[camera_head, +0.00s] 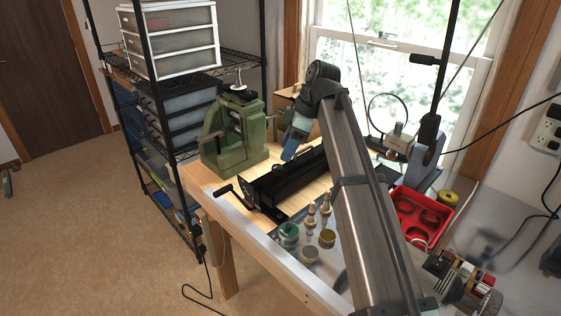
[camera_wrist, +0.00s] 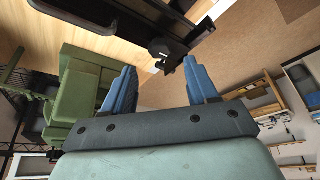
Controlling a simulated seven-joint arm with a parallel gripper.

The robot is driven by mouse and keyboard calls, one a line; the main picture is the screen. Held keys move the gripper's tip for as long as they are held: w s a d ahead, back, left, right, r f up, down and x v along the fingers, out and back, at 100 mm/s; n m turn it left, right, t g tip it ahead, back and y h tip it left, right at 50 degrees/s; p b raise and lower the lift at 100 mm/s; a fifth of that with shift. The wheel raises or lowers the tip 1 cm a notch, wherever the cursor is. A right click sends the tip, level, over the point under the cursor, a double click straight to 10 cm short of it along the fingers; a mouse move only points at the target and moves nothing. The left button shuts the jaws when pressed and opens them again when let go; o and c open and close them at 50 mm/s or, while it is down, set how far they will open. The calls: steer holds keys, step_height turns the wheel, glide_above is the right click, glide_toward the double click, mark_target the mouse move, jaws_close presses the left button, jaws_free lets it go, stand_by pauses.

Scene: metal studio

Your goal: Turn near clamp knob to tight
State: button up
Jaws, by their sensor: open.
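A long black clamp-like device (camera_head: 285,183) lies on the wooden bench top, with a crank handle (camera_head: 240,197) at its near left end. In the wrist view a small dark knob-like part (camera_wrist: 165,48) shows just beyond my fingertips, close to the bench edge. I cannot tell for certain whether it is the near clamp knob, or how far it is turned. My gripper (camera_head: 290,154) hangs above the far part of the black device. In the wrist view my gripper (camera_wrist: 162,70) has its two blue fingers wide apart, with nothing between them.
A green machine (camera_head: 234,140) stands close left of my gripper. Brass pieces (camera_head: 318,220) and a green-lidded jar (camera_head: 288,235) stand in front. A red tray (camera_head: 424,212) lies right of my arm. A wire shelf (camera_head: 235,63) stands behind on the left.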

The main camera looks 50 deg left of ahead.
mark_target(278, 166)
steer(key=shift+x, duration=2.8)
steer(key=shift+c, duration=0.2)
steer(key=c, duration=1)
